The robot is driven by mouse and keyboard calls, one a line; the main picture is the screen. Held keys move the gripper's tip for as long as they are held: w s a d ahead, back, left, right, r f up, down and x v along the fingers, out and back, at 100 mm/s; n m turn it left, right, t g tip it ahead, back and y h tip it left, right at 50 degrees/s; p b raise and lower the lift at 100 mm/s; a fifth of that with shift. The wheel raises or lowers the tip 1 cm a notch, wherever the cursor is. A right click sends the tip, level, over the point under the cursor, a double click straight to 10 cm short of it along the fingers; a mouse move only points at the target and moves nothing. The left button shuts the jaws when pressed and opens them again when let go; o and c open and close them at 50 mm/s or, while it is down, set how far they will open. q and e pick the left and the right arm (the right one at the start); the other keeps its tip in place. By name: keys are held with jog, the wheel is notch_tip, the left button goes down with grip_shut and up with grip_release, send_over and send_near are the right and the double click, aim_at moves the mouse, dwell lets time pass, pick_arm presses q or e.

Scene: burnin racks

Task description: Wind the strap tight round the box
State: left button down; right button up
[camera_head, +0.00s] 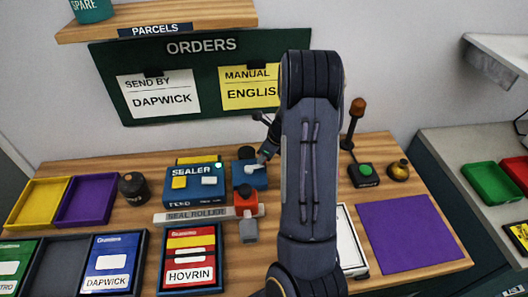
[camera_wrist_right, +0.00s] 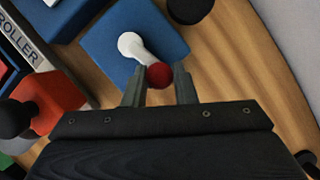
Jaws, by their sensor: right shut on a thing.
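A blue crank unit (camera_head: 249,176) stands on the wooden bench, left of my right arm. Its white crank arm (camera_wrist_right: 137,48) ends in a red ball knob (camera_wrist_right: 159,75). In the right wrist view my right gripper (camera_wrist_right: 158,82) has a finger on each side of this knob and is shut on it. In the head view my arm hides most of that gripper. I cannot make out a strap or a strapped box in either view. My left gripper is not in view.
Yellow (camera_head: 38,202) and purple (camera_head: 87,200) trays lie farther left.

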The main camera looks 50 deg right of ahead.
jog(key=shift+s, duration=0.1)
jog(key=shift+a, duration=0.1)
dwell(0.4)
jog(key=o, duration=1)
jog(key=v, duration=0.7)
jog(key=shift+s+r, duration=0.15)
jog(key=shift+r, duration=0.2)
